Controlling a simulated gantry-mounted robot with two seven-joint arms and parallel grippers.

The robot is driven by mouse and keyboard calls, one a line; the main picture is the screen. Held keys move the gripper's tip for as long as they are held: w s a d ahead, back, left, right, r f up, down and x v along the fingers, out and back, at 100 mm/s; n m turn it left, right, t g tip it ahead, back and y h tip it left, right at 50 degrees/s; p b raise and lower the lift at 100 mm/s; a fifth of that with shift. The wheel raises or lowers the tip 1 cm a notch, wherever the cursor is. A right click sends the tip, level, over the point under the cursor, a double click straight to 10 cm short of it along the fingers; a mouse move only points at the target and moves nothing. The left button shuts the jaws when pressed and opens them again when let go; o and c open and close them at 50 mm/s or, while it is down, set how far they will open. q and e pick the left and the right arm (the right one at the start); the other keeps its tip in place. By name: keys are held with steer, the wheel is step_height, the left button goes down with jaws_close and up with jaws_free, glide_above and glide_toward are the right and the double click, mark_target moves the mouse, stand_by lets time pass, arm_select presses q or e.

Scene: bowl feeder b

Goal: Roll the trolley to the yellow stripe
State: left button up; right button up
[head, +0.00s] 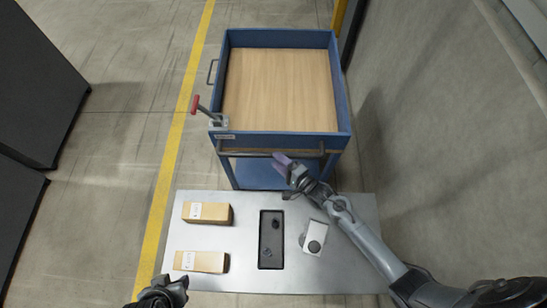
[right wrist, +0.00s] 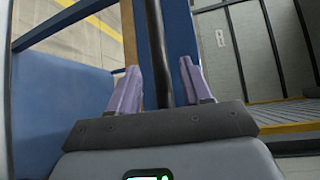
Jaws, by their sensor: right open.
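The blue trolley (head: 342,110) with a wooden deck (head: 280,88) stands just beyond the metal table. A dark push bar (head: 240,153) runs along its near side, and a red-tipped lever (head: 196,104) sticks out at its near left corner. The yellow stripe (head: 171,150) runs along the floor left of the trolley, with bare floor between them. My right gripper (head: 283,163) is open at the push bar; in the right wrist view the dark bar (right wrist: 158,50) passes between its fingers. My left gripper (head: 165,290) is at the table's front left; its jaws are unclear.
The metal table (head: 345,265) holds two cardboard boxes (head: 207,212) on the left, a dark tray (head: 271,240) with small black parts, and a small white device (head: 314,236). Dark cabinets (head: 35,85) stand far left. Floor around the yellow stripe is clear.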

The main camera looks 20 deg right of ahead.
steer(key=shift+x, duration=1.7)
jaws_close()
steer(key=shift+s+r, duration=0.1)
steer(key=shift+s, duration=0.05)
